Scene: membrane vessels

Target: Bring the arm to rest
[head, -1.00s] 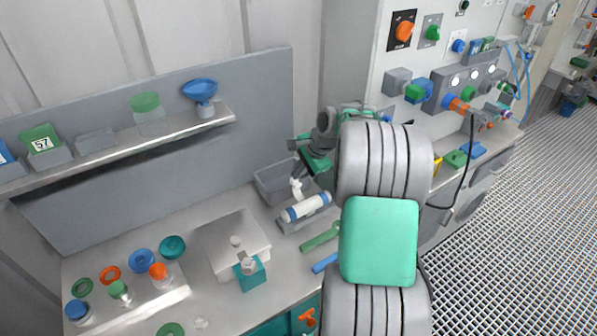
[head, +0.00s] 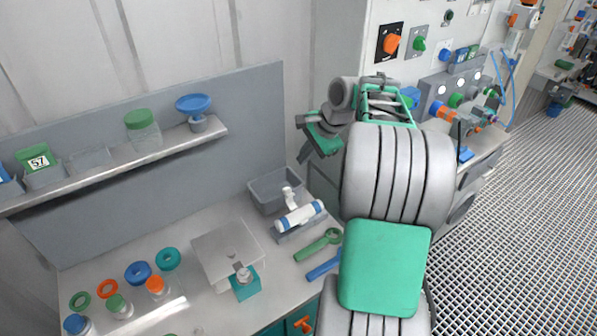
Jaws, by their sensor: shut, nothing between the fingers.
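My gripper (head: 304,152) is at the end of my raised arm, right of the picture's middle, in the head view. It hangs above the back right of the bench, apart from the things below it. Its fingers look closed and hold nothing. My arm's large grey and green links hide the right part of the bench.
Below my gripper are a grey bin (head: 262,197) and a white cylinder with blue ends (head: 299,216) on a holder. Green (head: 318,245) and blue (head: 322,270) tools lie in front. A shelf (head: 150,155) runs along the left back; a control panel (head: 440,60) stands right.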

